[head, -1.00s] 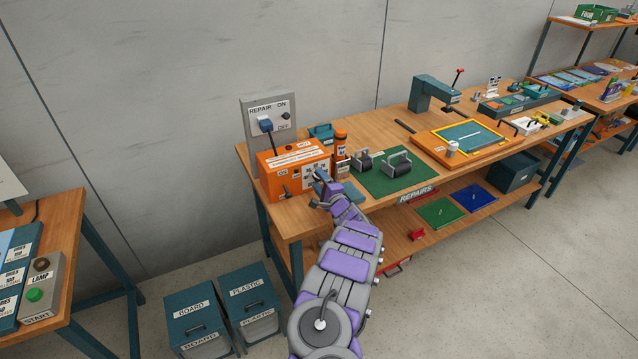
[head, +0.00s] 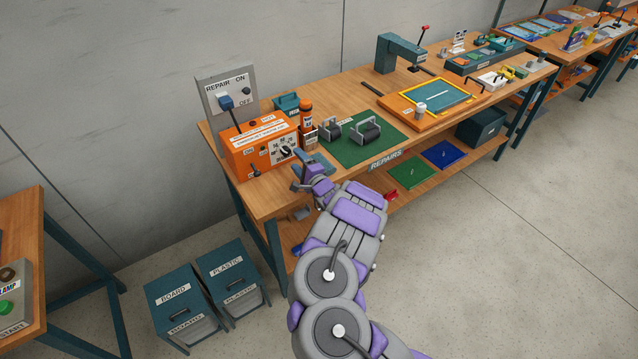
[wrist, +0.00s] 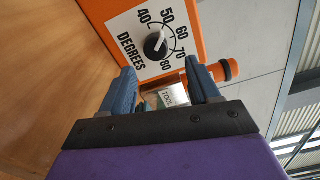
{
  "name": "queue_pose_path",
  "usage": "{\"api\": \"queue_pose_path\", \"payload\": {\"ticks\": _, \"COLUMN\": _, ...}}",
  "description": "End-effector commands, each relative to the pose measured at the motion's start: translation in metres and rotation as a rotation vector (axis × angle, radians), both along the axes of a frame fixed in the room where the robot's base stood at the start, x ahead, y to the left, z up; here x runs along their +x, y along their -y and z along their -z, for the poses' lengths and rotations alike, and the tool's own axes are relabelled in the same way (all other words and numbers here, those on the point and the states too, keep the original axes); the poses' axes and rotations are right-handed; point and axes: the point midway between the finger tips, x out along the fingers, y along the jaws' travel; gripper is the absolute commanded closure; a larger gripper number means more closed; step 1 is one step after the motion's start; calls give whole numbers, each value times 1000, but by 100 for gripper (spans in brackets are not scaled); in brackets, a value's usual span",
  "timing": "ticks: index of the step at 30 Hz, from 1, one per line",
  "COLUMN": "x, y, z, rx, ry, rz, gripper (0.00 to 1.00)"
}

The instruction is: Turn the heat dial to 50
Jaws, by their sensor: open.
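The orange heat box (head: 240,155) stands at the left end of the repair bench. Its white dial plate shows DEGREES with marks from 40 to 80. The dark heat dial (head: 286,152) is uncovered in the head view. In the wrist view the dial (wrist: 155,46) has a white pointer angled up and right, seemingly between 50 and 60; the exact reading is unclear. My gripper (head: 303,166) is just in front of the dial, at lower right. In the wrist view my gripper (wrist: 160,76) has its blue fingers apart and empty, and the dial shows beyond their tips.
A REPAIR ON/OFF panel (head: 228,95) stands behind the box. An orange-capped bottle (head: 306,114) and two rollers on a green mat (head: 350,152) are to the right. BOARD and PLASTIC bins (head: 180,300) stand on the floor at left.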

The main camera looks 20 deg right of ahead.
Motion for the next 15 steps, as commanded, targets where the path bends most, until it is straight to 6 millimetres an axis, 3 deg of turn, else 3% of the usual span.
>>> {"api": "queue_pose_path", "payload": {"ticks": 15, "x": -74, "y": 23, "z": -5, "rx": 5, "ry": -1, "rz": -2, "gripper": 39}}
